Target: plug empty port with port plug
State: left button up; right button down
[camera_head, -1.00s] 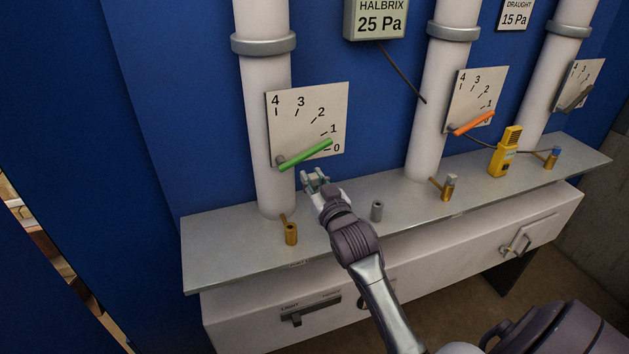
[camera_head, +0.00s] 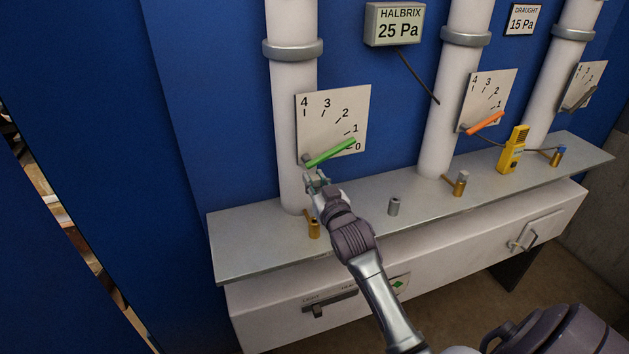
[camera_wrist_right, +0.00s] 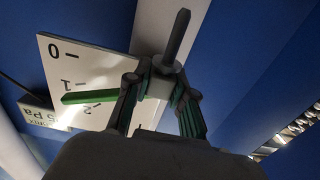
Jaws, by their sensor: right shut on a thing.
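My right gripper (camera_head: 317,178) is above the shelf, close to the lower end of the green lever. It is shut on a dark grey piece with a rod, seemingly the port plug (camera_wrist_right: 174,45), which shows between its fingers in the right wrist view. In the head view the gripper mostly hides this piece. A brass port (camera_head: 314,230) with a thin handle stands on the shelf below the gripper, with no plug seen on it. The middle brass port (camera_head: 459,189) bears a grey plug (camera_head: 463,176). The right port (camera_head: 556,161) has a blue top. My left gripper is out of view.
The green lever (camera_head: 331,152) and its scale plate (camera_head: 334,112) are close behind the gripper. A yellow meter (camera_head: 513,149) stands farther right. White pipes (camera_head: 293,100) rise behind.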

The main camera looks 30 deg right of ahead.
jog(key=shift+a+r+p, duration=0.1)
jog(key=shift+r+p, duration=0.05)
jog(key=shift+p, duration=0.15)
jog(key=shift+f+b, duration=2.15)
jog(key=shift+f, duration=0.85)
jog(key=shift+p, duration=0.6)
jog(key=shift+f+b, duration=1.8)
jog(key=shift+f, duration=0.8)
jog(key=c, duration=0.9)
grip_release()
